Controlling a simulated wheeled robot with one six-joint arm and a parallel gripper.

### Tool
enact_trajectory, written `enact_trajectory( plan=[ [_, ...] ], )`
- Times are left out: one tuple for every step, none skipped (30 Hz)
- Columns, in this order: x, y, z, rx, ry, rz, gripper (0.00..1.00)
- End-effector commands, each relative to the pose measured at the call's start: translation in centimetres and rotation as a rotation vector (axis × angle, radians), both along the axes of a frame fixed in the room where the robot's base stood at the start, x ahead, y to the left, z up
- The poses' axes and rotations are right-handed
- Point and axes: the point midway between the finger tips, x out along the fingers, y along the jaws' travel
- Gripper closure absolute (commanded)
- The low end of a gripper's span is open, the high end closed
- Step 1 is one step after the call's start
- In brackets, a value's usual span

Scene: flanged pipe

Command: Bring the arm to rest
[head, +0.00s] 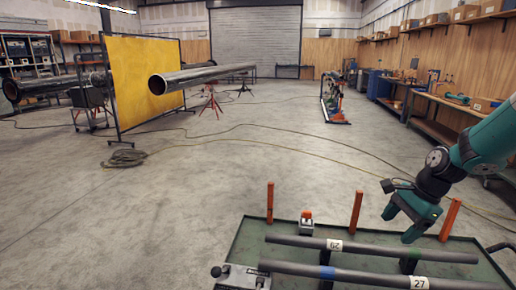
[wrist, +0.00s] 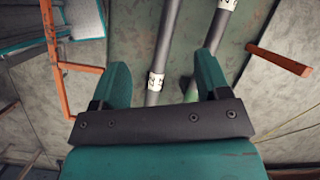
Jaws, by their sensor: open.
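My gripper (head: 410,216) is at the right in the head view, above the back right part of a green tray (head: 240,245). In the wrist view its two fingers (wrist: 160,80) stand wide apart with nothing held between them. Below it lie two grey pipes. The farther pipe (head: 390,253) carries a white label reading 29, and the nearer pipe (head: 350,276) carries a label reading 27 and a blue band. Both pipes also run up between and beyond the fingers in the wrist view (wrist: 166,45). My gripper looks apart from the pipes.
Orange posts (head: 356,211) rise from the tray's back edge, close to my gripper. A small red-topped block (head: 306,223) stands on the tray. Large steel pipes (head: 200,76) and a yellow screen (head: 145,80) stand at the back left. The middle floor is open, with cables lying across it.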

Motion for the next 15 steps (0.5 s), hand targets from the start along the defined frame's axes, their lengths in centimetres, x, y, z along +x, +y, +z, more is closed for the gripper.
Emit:
enact_trajectory(
  plan=[
    [-0.9, 3.5, 2.6, -0.018, -0.059, 0.166, 0.31],
    [-1.7, 5.5, 3.8, -0.029, -0.093, 0.271, 0.31],
    [-3.0, 8.1, 5.4, -0.040, -0.142, 0.417, 0.31],
    [-4.1, 10.0, 6.5, -0.049, -0.178, 0.528, 0.31],
    [-5.4, 11.7, 7.5, -0.057, -0.216, 0.641, 0.31],
    [-7.3, 14.0, 8.8, -0.066, -0.268, 0.791, 0.31],
    [-8.9, 15.5, 9.6, -0.071, -0.306, 0.903, 0.31],
    [-10.5, 16.9, 10.3, -0.076, -0.344, 1.014, 0.31],
    [-12.7, 18.6, 11.2, -0.082, -0.395, 1.155, 0.31],
    [-14.3, 19.6, 11.7, -0.085, -0.431, 1.256, 0.31],
    [-15.9, 20.5, 12.1, -0.086, -0.466, 1.352, 0.31],
    [-17.9, 21.4, 12.5, -0.088, -0.510, 1.471, 0.31],
    [-19.2, 22.0, 12.7, -0.090, -0.541, 1.552, 0.31],
    [-20.5, 22.4, 12.9, -0.090, -0.568, 1.624, 0.31],
    [-21.9, 22.8, 13.0, -0.091, -0.600, 1.708, 0.31]
  ],
)
